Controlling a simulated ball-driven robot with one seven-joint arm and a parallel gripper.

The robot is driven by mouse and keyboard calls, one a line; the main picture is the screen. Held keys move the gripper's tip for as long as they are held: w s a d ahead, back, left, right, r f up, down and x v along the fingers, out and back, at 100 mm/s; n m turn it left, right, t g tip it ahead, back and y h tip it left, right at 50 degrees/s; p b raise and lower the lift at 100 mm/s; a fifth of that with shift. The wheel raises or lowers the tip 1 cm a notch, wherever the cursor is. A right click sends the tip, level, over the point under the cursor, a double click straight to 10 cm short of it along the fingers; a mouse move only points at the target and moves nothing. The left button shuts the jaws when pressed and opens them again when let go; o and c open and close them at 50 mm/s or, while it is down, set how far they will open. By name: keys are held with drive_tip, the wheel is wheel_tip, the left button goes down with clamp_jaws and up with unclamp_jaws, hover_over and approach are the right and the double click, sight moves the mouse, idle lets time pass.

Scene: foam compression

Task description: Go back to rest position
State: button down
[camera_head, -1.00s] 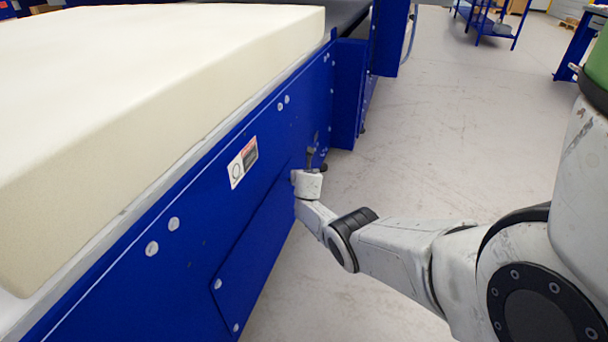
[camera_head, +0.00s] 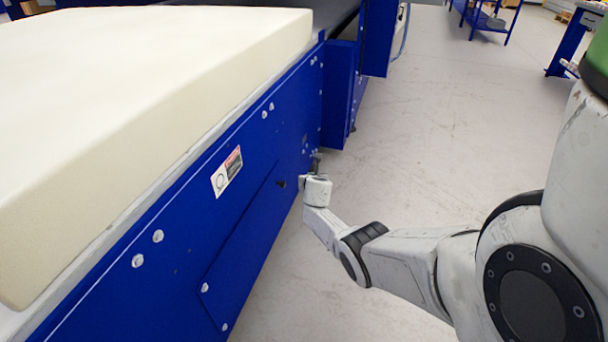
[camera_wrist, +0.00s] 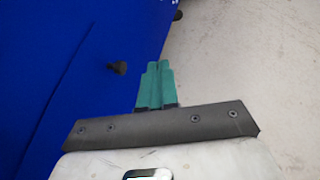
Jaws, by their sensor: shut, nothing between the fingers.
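My gripper (camera_wrist: 157,66) has its two green fingers together and empty in the wrist view. In the head view my gripper (camera_head: 315,163) is small and dark at the end of my white arm, close beside the machine's blue side panel (camera_head: 235,215). I cannot tell there whether it touches the panel. A black knob (camera_wrist: 118,67) sticks out of the panel just left of the fingers, apart from them. The knob also shows in the head view (camera_head: 281,184).
A large cream foam block (camera_head: 150,100) lies on top of the machine at the left. A blue post (camera_head: 338,95) juts out beyond my gripper. Grey floor (camera_head: 440,150) to the right is clear. A blue-framed table (camera_head: 487,20) stands far back.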

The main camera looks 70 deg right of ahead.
drive_tip(key=s+p, duration=0.1)
drive_tip(key=s+r+p, duration=0.1)
drive_tip(key=s, duration=0.1)
drive_tip(key=s+r+p, duration=0.1)
drive_tip(key=shift+s+r, duration=0.25)
drive_tip(key=shift+s, duration=0.05)
